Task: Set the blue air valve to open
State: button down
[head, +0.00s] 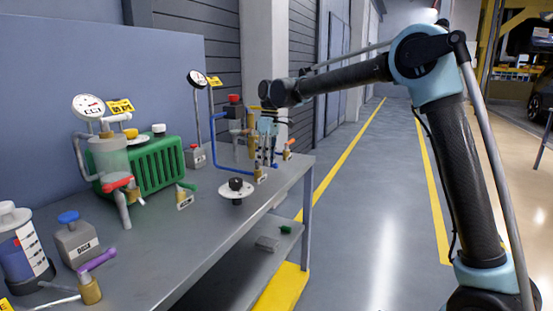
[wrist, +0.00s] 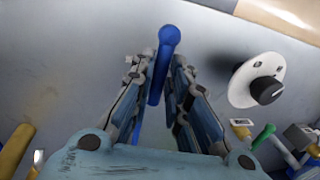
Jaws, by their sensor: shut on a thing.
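The blue air valve's lever (wrist: 168,37) shows in the wrist view as a blue bar with a rounded end, lying between the two fingers. My gripper (wrist: 157,72) is shut on this lever, with the round end sticking out past the fingertips. In the head view my gripper (head: 268,148) points down at the far end of the bench, above a brass valve body with a tag (head: 262,174). The blue lever is hidden there behind the fingers or too small to make out. I cannot read the valve's setting.
A white disc with a black knob (head: 236,188) sits close by on the grey bench (head: 215,226). A bent blue pipe (head: 216,150) rises left of my gripper. A green-handled valve (head: 186,189) and a green ribbed unit (head: 150,166) stand farther left. The aisle floor is clear.

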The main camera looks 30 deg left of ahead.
jog(key=shift+w+d, duration=0.2)
jog(key=shift+w, duration=0.1)
jog(key=c, duration=1.6)
grip_release()
jog(key=shift+o, duration=0.2)
jog(key=shift+s, duration=0.15)
jog(key=shift+r, duration=0.1)
notch_tip(320, 180, up, 12)
jog(key=w, duration=0.2)
jog(key=shift+w+f, duration=0.25)
jog(key=shift+w, duration=0.05)
